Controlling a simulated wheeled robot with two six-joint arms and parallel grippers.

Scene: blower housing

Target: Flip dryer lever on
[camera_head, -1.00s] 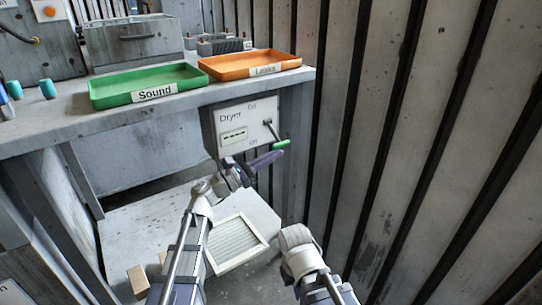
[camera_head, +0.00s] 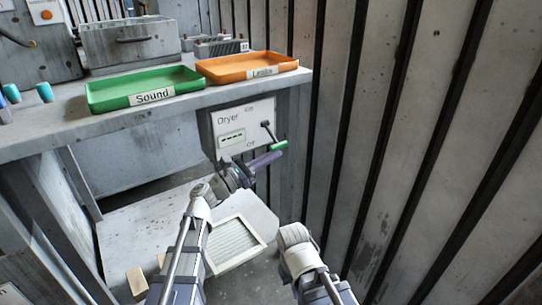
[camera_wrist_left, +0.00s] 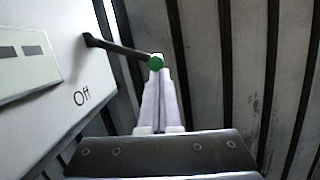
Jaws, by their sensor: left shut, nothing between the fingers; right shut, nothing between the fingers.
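The dryer panel (camera_head: 230,118) is a white face on a grey box under the bench, with an upper label too small to read and an "Off" label below. Its lever (camera_head: 270,131) is a dark rod with a green knob (camera_head: 279,146), angled down toward the "Off" side. My left gripper (camera_head: 277,156) is shut and empty, its purple fingers just below the knob. In the left wrist view the green knob (camera_wrist_left: 156,63) overlaps the closed fingertips; I cannot tell whether they touch. My right arm shows at the lower middle, but its gripper is hidden.
A green "Sound" tray (camera_head: 110,102) and an orange tray (camera_head: 215,78) stand on the bench (camera_head: 60,134) above the dryer. A ribbed metal wall (camera_head: 410,150) closes off the right side. A framed vent-like panel (camera_head: 238,262) lies below my left arm.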

